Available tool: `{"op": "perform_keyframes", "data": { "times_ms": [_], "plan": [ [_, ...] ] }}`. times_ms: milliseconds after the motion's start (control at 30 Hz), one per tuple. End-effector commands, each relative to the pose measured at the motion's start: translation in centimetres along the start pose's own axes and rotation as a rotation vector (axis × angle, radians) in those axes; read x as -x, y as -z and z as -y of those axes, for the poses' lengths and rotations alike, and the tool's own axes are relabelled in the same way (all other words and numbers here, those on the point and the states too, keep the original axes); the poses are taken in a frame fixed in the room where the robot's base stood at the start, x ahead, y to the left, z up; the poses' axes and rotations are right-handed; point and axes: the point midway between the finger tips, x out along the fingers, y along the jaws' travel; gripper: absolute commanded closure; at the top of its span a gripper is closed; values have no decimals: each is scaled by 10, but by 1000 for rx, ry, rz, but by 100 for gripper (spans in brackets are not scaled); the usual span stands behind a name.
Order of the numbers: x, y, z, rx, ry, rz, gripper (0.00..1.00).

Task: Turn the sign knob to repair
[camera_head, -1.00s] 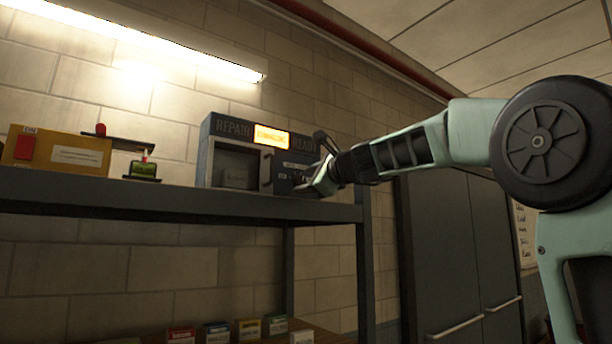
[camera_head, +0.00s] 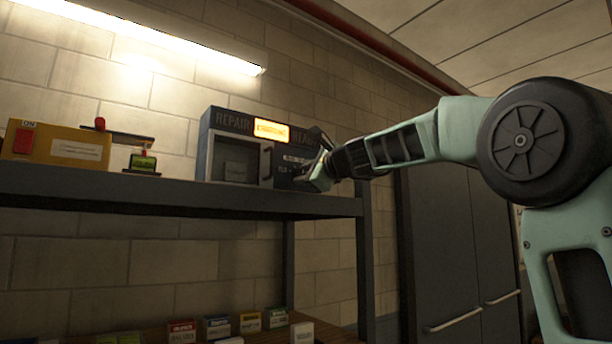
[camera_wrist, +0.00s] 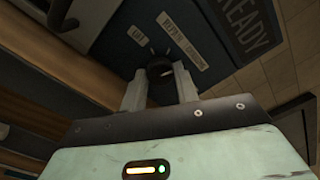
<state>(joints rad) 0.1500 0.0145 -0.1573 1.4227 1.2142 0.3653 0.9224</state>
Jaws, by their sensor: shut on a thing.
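The dark sign box (camera_head: 292,164) stands on the shelf, with a REPAIR label at its upper left and READY at its upper right. An orange panel (camera_head: 271,131) is lit between them; its word is blurred. In the wrist view, the round dark sign knob (camera_wrist: 159,70) is on the blue face below small labels and tick marks. My gripper (camera_wrist: 160,90) has its two pale fingers on either side of the knob, shut on it. In the head view, my gripper (camera_head: 314,174) is at the box's right front and hides the knob. The knob's pointing direction is unclear.
The box's left part has a windowed door with a handle (camera_head: 267,164). A yellow box with a red switch (camera_head: 56,146) and a small green device (camera_head: 143,162) stand left on the shelf (camera_head: 180,196). Small cartons sit below. A tall cabinet (camera_head: 450,240) stands right.

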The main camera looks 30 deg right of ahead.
Motion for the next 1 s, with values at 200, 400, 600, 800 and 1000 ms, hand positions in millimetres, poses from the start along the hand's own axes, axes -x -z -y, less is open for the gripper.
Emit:
{"op": "perform_keyframes", "data": {
  "times_ms": [200, 400, 600, 800, 1000],
  "plan": [
    [0, 2, -3, 122, 1, 0, 92],
    [0, 3, -4, 290, 0, -1, 92],
    [0, 3, -4, 458, 0, -1, 92],
    [0, 3, -4, 596, -2, -1, 92],
    [0, 2, -3, 691, -2, -1, 92]
  ]
}}
